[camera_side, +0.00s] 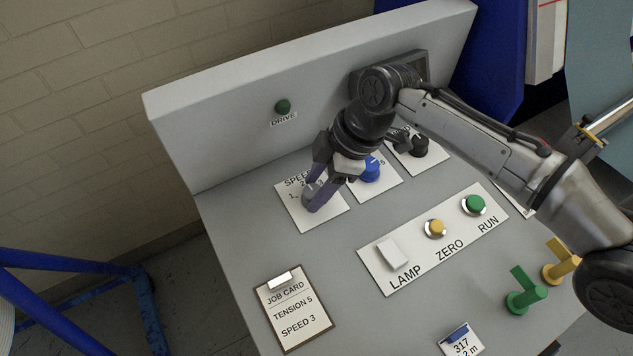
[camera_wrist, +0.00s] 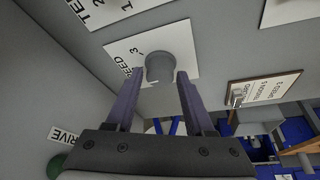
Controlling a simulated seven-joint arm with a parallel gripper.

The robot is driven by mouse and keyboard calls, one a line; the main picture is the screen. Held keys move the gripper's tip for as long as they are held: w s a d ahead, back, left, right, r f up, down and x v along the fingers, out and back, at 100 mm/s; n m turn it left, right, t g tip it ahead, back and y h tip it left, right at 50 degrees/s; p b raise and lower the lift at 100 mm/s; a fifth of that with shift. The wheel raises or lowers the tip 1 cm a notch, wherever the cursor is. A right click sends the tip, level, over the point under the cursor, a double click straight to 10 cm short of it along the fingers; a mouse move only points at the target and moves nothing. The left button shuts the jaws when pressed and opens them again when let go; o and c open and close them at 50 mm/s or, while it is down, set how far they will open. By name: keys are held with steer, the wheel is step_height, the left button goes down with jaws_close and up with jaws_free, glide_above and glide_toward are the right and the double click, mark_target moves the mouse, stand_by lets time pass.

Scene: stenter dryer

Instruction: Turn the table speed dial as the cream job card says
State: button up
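The grey speed dial (camera_wrist: 160,68) stands on a white plate (camera_wrist: 188,62) marked with "SPEED" and numerals, a 3 among them; the dial's pointer setting cannot be read. In the side view the dial (camera_side: 307,191) is mostly hidden by my gripper (camera_side: 313,198). My gripper (camera_wrist: 160,75) is open, its two purple fingers reaching to either side of the dial; I cannot tell whether they touch it. The job card (camera_side: 294,308) on a brown clipboard lies at the panel's front left and reads "TENSION 5" and "SPEED 3".
A blue dial (camera_side: 370,169) and a black dial (camera_side: 420,147) stand right of the speed plate. A button plate (camera_side: 405,262) holds LAMP, ZERO and RUN. Green (camera_side: 526,292) and yellow (camera_side: 561,262) levers stand front right. A green DRIVE lamp (camera_side: 283,106) is on the upright back wall.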

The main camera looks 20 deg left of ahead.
jaws_close()
steer(key=shift+m, duration=0.3)
steer(key=m+t, duration=0.1)
steer(key=m, duration=0.3)
steer(key=shift+s+t, duration=0.2)
steer(key=shift+t, duration=0.2)
steer(key=m+t, duration=0.2)
steer(key=m, duration=0.3)
steer(key=shift+s+m, duration=0.1)
steer(key=shift+m, duration=0.3)
steer(key=shift+m+h, duration=0.3)
steer(key=shift+o, duration=2)
jaws_free()
